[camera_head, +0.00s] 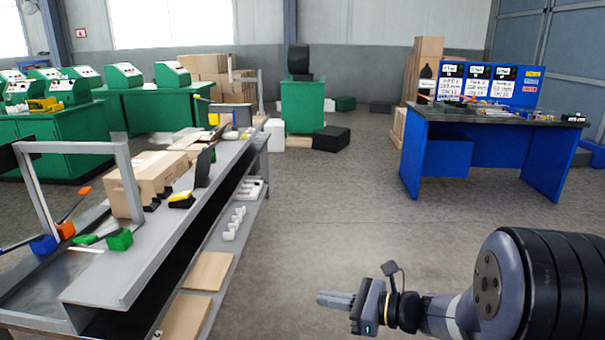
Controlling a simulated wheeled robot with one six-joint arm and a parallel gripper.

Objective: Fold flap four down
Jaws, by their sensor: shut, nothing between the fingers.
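A brown cardboard box (150,183) stands on the grey metal workbench (120,262) at the left, just behind a grey metal frame. Its flaps are too small to tell apart, so I cannot tell which is flap four or how it stands. My gripper (322,299) is at the lower right, over the floor. It points left, its fingers are shut, and it holds nothing. It is well apart from the box and to the right of the bench.
A grey frame (131,185) rises around the near side of the box. Small green and orange parts (119,239) and a yellow-black tool (181,200) lie on the bench. A blue desk (543,158) stands at the right. Open floor (330,200) lies between.

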